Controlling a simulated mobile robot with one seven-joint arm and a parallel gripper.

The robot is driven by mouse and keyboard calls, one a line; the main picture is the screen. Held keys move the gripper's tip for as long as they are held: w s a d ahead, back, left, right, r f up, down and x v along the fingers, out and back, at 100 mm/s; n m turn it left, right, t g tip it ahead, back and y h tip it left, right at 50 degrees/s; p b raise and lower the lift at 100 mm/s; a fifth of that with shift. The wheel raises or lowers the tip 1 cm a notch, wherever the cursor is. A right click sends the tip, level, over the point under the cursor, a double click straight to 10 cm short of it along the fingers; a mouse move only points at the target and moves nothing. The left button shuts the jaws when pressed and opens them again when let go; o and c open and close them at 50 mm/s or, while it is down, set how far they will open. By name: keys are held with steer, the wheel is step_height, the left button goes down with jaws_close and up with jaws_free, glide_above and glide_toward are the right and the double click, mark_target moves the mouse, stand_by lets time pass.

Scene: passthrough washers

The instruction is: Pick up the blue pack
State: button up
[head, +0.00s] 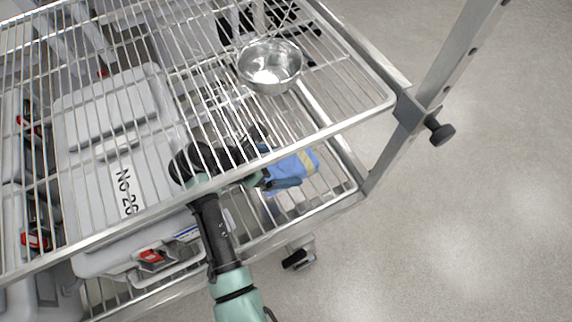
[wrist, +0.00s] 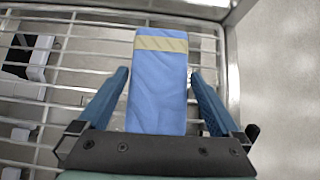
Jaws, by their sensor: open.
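The blue pack (wrist: 157,88) is a soft-looking blue block with a pale yellow band across its far end. In the wrist view it lies on a wire shelf, between the two fingers of my gripper (wrist: 160,85). The fingers are open, one on each side, with a visible gap to the pack. The near end of the pack is hidden behind the gripper body. In the head view the pack (head: 300,165) shows below the upper wire shelf, with my gripper (head: 275,180) at its left side, partly covering it.
The upper wire shelf (head: 330,132) passes above my arm and carries a metal bowl (head: 269,66). A cart post (head: 430,85) with a black knob stands at the right. Open floor lies beyond it.

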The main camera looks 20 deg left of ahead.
steer(key=shift+x, duration=1.45)
steer(key=shift+a, duration=0.1)
steer(key=c, duration=1.3)
steer(key=shift+c, duration=0.2)
